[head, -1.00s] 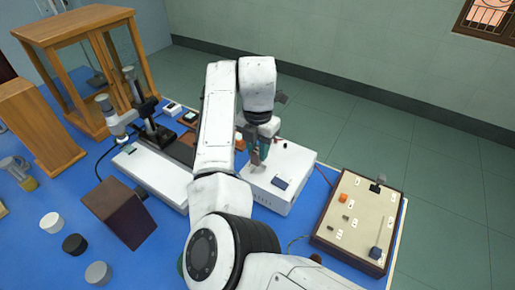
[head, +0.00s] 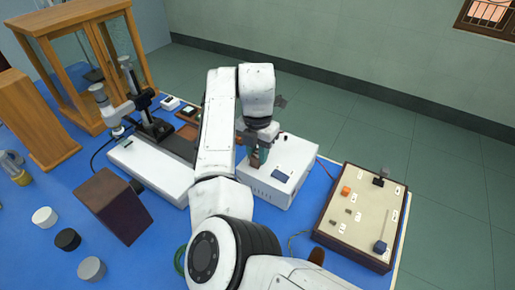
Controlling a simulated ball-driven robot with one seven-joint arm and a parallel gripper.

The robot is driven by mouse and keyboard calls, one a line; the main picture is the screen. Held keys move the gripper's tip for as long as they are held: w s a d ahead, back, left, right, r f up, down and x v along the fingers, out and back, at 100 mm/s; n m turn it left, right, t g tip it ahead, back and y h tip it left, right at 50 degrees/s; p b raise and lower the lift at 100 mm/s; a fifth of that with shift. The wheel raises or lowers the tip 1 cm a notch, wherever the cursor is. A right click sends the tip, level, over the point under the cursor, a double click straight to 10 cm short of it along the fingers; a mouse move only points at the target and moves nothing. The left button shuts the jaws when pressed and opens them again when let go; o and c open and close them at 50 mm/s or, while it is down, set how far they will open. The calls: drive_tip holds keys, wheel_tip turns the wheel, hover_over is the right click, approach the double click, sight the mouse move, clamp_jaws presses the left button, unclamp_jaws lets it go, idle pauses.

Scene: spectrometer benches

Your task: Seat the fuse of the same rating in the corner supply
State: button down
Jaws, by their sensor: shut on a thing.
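A white box with a dark blue panel, which looks like the supply (head: 300,157), stands on the blue bench right of my arm. My gripper (head: 256,164) is at the box's left side, fingers pointing down, and largely in front of it. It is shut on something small. The held thing is too small and too covered by the fingers to make out. Whether it touches the box I cannot tell. I cannot make out a fuse or any rating in this view.
A brown block (head: 113,205), a white instrument (head: 150,170), a wood-framed glass case (head: 85,45) and several round pots are left. A red wire runs from the box.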

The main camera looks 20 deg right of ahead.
drive_tip(key=shift+f, duration=0.25)
drive_tip(key=c, duration=0.8)
unclamp_jaws()
drive_tip(key=shift+r, duration=0.15)
wheel_tip(320, 180, up, 10)
drive_tip(key=shift+r, duration=0.25)
